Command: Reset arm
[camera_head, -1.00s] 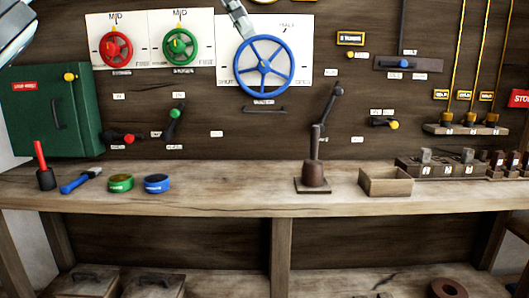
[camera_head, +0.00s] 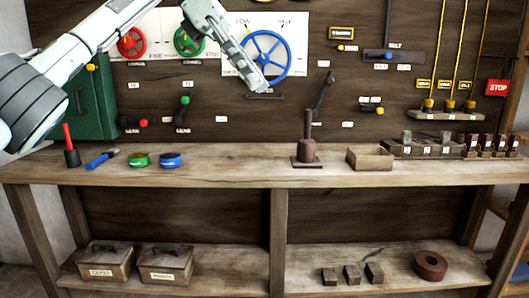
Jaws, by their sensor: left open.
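My left arm comes in from the upper left and crosses in front of the wall panel. My left gripper (camera_head: 262,84) is open and empty, in front of the left part of the blue wheel (camera_head: 284,61). Whether it touches the wheel I cannot tell. My right gripper does not show.
The bench (camera_head: 240,169) carries a red-handled tool (camera_head: 70,148), a blue-handled tool (camera_head: 101,159), green (camera_head: 139,160) and blue (camera_head: 171,160) round tins, a dark lever on a base (camera_head: 307,150) and a wooden tray (camera_head: 370,159). The bench middle is clear.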

